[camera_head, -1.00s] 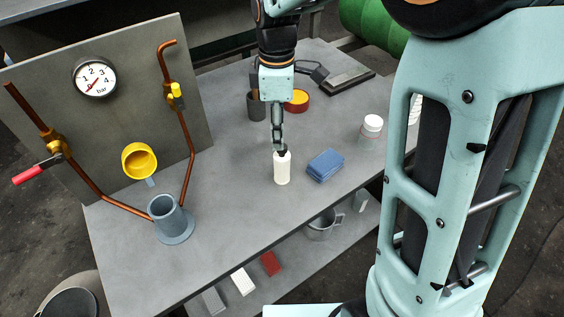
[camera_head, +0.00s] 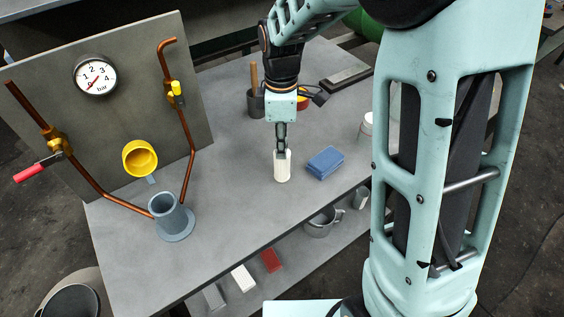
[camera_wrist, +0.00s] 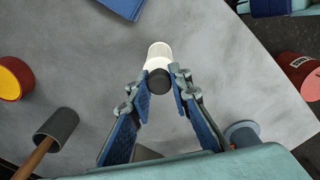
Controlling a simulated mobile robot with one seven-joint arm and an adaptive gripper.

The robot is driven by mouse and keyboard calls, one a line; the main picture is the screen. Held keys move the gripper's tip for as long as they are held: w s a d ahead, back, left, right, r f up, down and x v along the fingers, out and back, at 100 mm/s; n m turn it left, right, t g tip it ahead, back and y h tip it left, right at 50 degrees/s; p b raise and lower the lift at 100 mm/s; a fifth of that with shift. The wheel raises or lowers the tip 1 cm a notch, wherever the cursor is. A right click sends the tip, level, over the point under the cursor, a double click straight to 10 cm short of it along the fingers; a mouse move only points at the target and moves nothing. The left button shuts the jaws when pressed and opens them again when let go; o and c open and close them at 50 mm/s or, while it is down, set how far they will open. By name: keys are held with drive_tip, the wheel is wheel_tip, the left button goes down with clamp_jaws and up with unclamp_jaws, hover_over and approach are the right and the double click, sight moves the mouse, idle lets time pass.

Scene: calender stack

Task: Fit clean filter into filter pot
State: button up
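The clean filter, a white ribbed cylinder (camera_head: 283,172) with a dark top end, stands upright on the grey bench. It also shows in the wrist view (camera_wrist: 160,55), its dark end towards me. My gripper (camera_head: 282,151) is right above it, pointing down. In the wrist view my gripper (camera_wrist: 162,92) is open, with its blue-padded fingers on either side of the dark end and visible gaps. The filter pot (camera_head: 167,212), an open blue-grey cylinder on a round flange, stands at the front left of the bench, with nothing visible in it.
A blue pad (camera_head: 325,162) lies just right of the filter. A yellow cup-shaped part (camera_head: 139,159) and copper pipes are by the gauge panel (camera_head: 130,100) behind the pot. A dark holder (camera_head: 254,102) stands further back. The bench between filter and pot is clear.

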clamp_jaws()
drive_tip(key=shift+r, duration=0.1)
